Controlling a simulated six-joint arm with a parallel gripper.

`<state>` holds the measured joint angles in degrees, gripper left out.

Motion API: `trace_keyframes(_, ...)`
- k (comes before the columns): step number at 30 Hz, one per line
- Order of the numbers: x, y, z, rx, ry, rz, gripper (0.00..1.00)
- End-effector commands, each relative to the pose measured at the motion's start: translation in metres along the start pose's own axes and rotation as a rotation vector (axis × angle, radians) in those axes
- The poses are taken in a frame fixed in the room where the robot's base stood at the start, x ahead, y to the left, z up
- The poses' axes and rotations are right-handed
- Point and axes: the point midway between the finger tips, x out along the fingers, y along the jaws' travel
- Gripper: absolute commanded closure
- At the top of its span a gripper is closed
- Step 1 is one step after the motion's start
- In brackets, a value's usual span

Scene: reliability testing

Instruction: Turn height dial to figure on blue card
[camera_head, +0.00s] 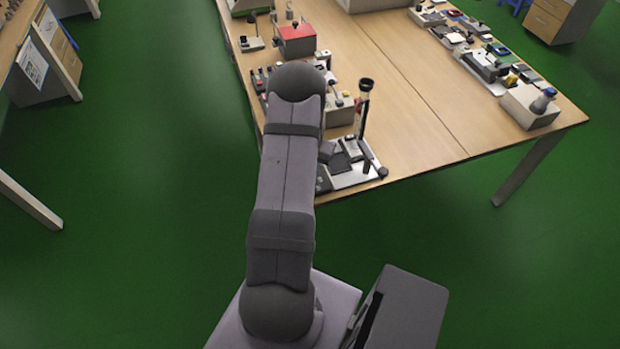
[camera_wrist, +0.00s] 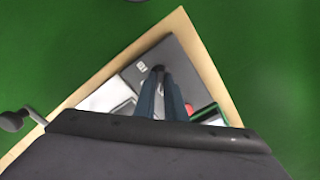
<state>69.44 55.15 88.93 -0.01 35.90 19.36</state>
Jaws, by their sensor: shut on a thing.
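In the wrist view, the two blue-grey fingers of my gripper (camera_wrist: 160,84) are close together over a dark grey plate (camera_wrist: 179,58) near a corner of the tabletop. They are shut on a small dark knob-like part (camera_wrist: 158,69), mostly hidden between the fingertips; I cannot tell for sure that it is the height dial. A small white label (camera_wrist: 141,66) lies beside the fingertips, its figure too small to read. In the head view my arm hides my gripper. I cannot make out the blue card in either view.
In the head view, a stand with an upright black-topped column (camera_head: 364,100) is at the near table corner. A red-topped box (camera_head: 297,38) and small devices lie behind it. The table middle is clear. In the wrist view, a ball-ended lever (camera_wrist: 14,121) juts out left.

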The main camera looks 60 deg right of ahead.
Motion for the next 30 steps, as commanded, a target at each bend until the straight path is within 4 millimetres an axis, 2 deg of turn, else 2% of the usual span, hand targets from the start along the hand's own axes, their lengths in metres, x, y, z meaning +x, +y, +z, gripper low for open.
trace_keyframes(15,0.0000,-0.0005,0.0003,-0.225,-0.001,0.000,1.00)
trace_keyframes(22,-0.0001,-0.0006,0.0004,-0.243,-0.001,0.000,1.00)
trace_keyframes(23,-0.0001,-0.0006,0.0004,-0.243,-0.001,0.000,0.85)
trace_keyframes(24,-0.0001,-0.0006,0.0004,-0.243,-0.001,0.000,0.77)
trace_keyframes(30,0.0000,-0.0005,0.0002,-0.242,0.000,0.000,0.77)
